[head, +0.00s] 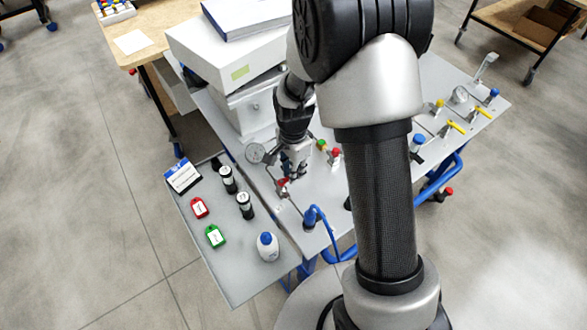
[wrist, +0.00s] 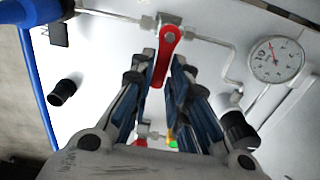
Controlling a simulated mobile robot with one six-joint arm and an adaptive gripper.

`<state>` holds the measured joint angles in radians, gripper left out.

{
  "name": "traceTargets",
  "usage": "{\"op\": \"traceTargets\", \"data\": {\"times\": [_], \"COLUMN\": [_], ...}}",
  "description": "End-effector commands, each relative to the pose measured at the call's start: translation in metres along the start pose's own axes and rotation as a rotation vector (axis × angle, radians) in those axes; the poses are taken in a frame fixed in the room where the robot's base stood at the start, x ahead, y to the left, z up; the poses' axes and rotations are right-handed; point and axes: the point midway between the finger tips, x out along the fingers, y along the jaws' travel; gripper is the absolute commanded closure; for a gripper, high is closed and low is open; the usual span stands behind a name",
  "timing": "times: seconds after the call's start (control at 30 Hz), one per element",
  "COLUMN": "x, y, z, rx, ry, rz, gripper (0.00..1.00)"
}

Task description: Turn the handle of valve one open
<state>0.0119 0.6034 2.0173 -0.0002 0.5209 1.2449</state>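A red lever handle (wrist: 168,50) sits on a valve in a thin metal pipe, its pivot at the top of the wrist view and its free end pointing down between my fingers. The handle also shows, small and red, in the head view (head: 283,182). In the head view my gripper (head: 288,175) points down at the panel. No valve number is readable.
A round gauge (head: 256,153) stands left of my gripper; it also shows in the wrist view (wrist: 276,60). Another red handle (head: 335,153) is to the right. A blue-capped bottle (head: 267,246), tags and black cylinders lie on the side shelf. White boxes (head: 225,55) stand behind.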

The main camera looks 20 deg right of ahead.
Motion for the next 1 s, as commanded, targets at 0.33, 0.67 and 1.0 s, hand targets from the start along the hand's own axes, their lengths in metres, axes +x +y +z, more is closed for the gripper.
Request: {"op": "traceTargets", "data": {"times": [0.33, 0.67, 1.0], "x": [0.000, -0.001, -0.001], "y": [0.000, -0.002, -0.011], "z": [0.000, 0.000, 0.002], "rx": [0.000, -0.046, -0.281], "ry": [0.000, 0.000, 0.000], "rz": [0.000, 0.000, 0.000], "gripper": [1.00, 1.00, 1.00]}}
